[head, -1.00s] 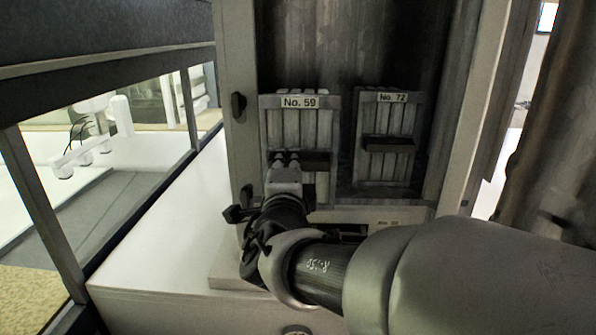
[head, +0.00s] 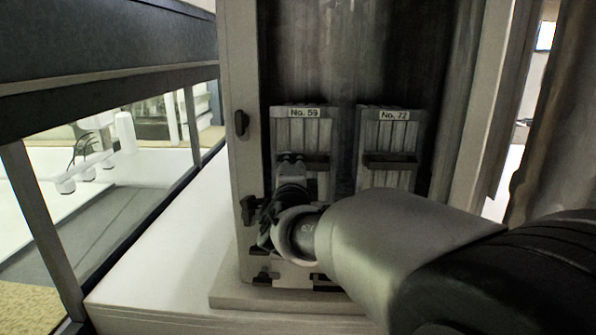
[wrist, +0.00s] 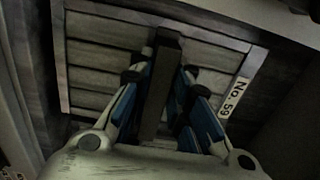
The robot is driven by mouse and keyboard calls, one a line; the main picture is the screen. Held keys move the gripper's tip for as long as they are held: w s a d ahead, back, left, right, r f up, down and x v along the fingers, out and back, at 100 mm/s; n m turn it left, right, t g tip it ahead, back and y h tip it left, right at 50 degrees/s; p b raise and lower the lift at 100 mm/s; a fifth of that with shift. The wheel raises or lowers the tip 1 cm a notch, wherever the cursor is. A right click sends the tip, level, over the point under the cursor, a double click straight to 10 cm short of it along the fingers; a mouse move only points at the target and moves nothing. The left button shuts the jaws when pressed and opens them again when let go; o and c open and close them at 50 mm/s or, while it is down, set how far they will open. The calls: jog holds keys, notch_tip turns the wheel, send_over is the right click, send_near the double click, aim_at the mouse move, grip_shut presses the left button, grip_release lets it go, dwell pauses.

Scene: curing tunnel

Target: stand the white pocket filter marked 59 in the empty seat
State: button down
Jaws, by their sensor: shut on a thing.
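The pocket filter marked No. 59 (head: 303,128) stands upright inside the cabinet on the left, with pale pleats in a grey frame and a dark bar across its front. It fills much of the wrist view (wrist: 105,60), where its label reads No. 59. My gripper (head: 290,158) is at its front, the fingers shut on the dark bar (wrist: 160,85) from both sides. The filter's lower part is hidden behind my gripper and arm. I cannot tell whether its bottom edge touches the seat.
A similar filter marked No. 72 (head: 390,135) stands just to the right inside the cabinet (head: 240,190). The cabinet's left post carries dark latches (head: 241,122). A glazed partition (head: 185,120) stands left of the white bench (head: 165,235), whose top is clear.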

jog(key=shift+w+d, duration=0.1)
jog(key=shift+w, duration=2)
jog(key=shift+f, duration=0.4)
jog(key=c, duration=1.4)
grip_release()
jog(key=s, duration=1.2)
jog(key=shift+s+f, duration=0.1)
jog(key=shift+f, duration=0.05)
